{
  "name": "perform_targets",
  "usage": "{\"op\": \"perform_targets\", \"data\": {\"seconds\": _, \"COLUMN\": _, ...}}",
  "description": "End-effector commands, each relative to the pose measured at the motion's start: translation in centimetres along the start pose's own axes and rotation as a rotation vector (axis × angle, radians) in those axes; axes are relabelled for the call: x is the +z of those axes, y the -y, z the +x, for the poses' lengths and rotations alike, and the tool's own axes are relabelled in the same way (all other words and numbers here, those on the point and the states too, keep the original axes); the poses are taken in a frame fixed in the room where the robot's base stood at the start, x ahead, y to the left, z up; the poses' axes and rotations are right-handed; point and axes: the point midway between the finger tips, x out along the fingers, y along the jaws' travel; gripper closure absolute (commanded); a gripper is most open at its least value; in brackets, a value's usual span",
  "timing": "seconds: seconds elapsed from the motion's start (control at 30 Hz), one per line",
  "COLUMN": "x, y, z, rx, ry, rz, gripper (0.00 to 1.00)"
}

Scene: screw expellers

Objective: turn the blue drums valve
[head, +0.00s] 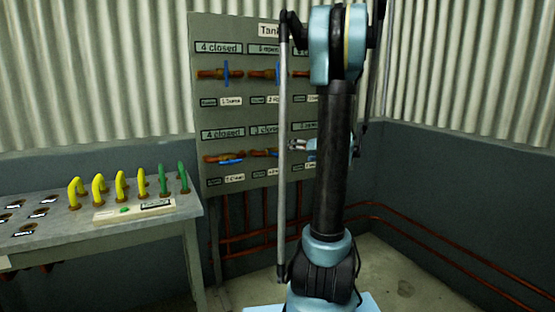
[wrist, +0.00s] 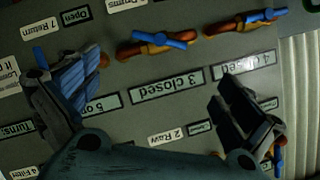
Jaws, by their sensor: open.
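The grey valve panel (head: 205,110) stands against the wall, with blue-handled valves on orange-brown pipes in two rows. In the wrist view, a label that seems to read "Drums" (wrist: 126,4) is cut by the top edge. Beside it is a valve with a blue handle (wrist: 165,38), lying nearly along its pipe, near the "3 closed" sign (wrist: 167,91). This looks like the lower middle valve (head: 264,153) in the head view. My gripper (wrist: 155,98) is open and empty, its fingers spread across that sign, apart from this handle. The gripper (head: 298,145) is partly hidden by my arm.
Another blue-handled valve (wrist: 252,17) is beside the "4 closed" sign (wrist: 250,68). A table (head: 90,245) with yellow and green levers stands left of the panel. Red-brown pipes (head: 250,240) run below the panel. Bare floor (head: 400,270) shows at the right.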

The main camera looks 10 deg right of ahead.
Motion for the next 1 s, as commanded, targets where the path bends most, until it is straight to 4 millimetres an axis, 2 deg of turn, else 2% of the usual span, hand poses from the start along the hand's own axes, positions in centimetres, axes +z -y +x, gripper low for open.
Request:
{"op": "perform_targets", "data": {"seconds": 0.17, "x": -0.1, "y": -0.1, "z": 1.3, "rx": -0.002, "ry": -0.003, "rz": 0.000, "gripper": 0.00}}
{"op": "perform_targets", "data": {"seconds": 1.0, "x": -0.1, "y": 0.1, "z": 14.3, "rx": -0.003, "ry": -0.001, "rz": 0.000, "gripper": 0.00}}
